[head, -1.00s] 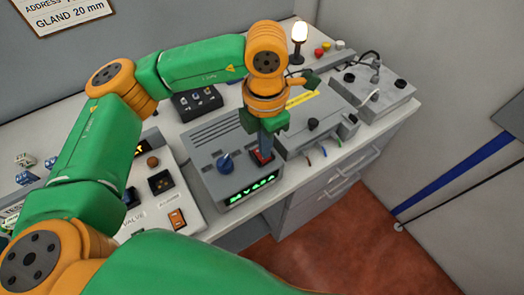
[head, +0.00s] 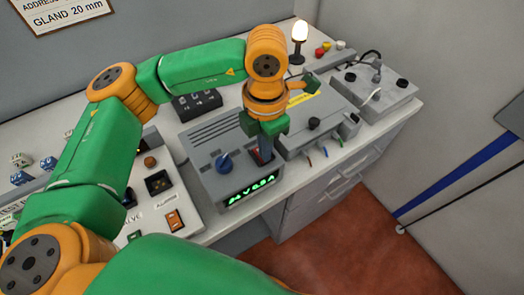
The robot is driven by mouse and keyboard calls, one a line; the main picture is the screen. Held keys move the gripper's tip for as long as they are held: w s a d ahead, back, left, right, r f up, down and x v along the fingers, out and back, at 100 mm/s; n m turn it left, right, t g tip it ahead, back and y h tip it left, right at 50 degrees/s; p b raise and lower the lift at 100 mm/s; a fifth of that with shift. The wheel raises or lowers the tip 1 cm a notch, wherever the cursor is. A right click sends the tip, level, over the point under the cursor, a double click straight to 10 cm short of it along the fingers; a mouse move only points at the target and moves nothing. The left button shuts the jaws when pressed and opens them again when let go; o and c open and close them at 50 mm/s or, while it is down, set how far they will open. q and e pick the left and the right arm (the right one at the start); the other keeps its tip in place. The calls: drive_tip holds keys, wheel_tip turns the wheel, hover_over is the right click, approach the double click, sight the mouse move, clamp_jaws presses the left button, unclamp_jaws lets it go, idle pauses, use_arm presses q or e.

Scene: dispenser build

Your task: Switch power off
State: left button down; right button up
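A grey power unit (head: 207,178) stands on the bench with a blue knob (head: 224,162), a lit green display (head: 250,190) and a red rocker switch (head: 255,157) on its front. My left gripper (head: 265,158) points down at the switch from above, its grey fingers together with nothing held between them. The fingertips are at the switch, seemingly touching it, and cover part of it. The visible part of the switch looks dark red. My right gripper is out of view.
A lit lamp (head: 300,32) stands at the back. A grey box (head: 318,124) with cables sits right of the unit, and another (head: 377,88) lies beyond it. A panel with an orange switch (head: 174,219) is at the left front. A dark keypad box (head: 196,105) stands behind.

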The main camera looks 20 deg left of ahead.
use_arm(q)
wheel_tip(320, 180, up, 7)
drive_tip(key=p, duration=0.4)
drive_tip(key=shift+p, duration=0.3)
